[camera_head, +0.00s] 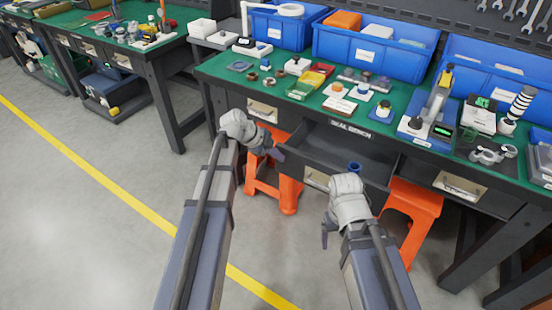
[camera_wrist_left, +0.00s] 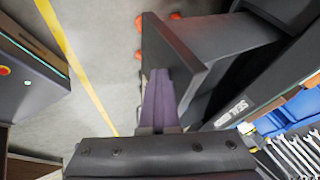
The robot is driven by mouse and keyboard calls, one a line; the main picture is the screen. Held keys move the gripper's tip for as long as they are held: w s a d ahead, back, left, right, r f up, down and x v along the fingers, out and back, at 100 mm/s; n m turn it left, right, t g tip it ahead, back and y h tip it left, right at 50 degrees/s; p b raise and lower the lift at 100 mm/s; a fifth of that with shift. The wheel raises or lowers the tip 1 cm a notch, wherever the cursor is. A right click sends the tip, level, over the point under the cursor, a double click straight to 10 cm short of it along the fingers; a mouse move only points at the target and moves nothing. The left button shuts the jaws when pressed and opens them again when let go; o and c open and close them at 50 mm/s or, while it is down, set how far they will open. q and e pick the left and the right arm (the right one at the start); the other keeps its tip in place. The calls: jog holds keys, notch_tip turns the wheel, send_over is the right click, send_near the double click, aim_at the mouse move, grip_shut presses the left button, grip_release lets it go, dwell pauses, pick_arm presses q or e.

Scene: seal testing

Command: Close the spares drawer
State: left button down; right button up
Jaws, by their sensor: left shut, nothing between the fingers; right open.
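A dark grey drawer (camera_head: 310,165) is pulled out below the green bench top, under the sign "SEAL BENCH". I take it as the spares drawer; its label is not legible. A small blue round part (camera_head: 354,167) lies inside it. My left gripper (camera_head: 277,154) is shut and empty at the left end of the drawer front. In the left wrist view its fingers (camera_wrist_left: 158,100) are close beside the drawer's dark front panel (camera_wrist_left: 190,45); I cannot tell if they touch. My right gripper (camera_head: 327,232) is open and empty in front of the drawer, lower right.
Orange stools (camera_head: 288,195) (camera_head: 415,200) stand under the bench on both sides of the drawer. Closed drawers (camera_head: 262,108) (camera_head: 460,188) flank it. Blue bins (camera_head: 370,55) and small parts cover the green bench top. The grey floor (camera_head: 90,230) at left is clear.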

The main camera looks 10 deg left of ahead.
pick_arm(q)
jog(key=w+d, duration=0.2)
jog(key=w, duration=0.3)
jog(key=w+d, duration=0.1)
jog(key=w, duration=0.5)
jog(key=w+d, duration=0.2)
jog(key=w, duration=0.4)
jog(key=shift+w+d, duration=0.25)
jog(key=shift+d, duration=0.1)
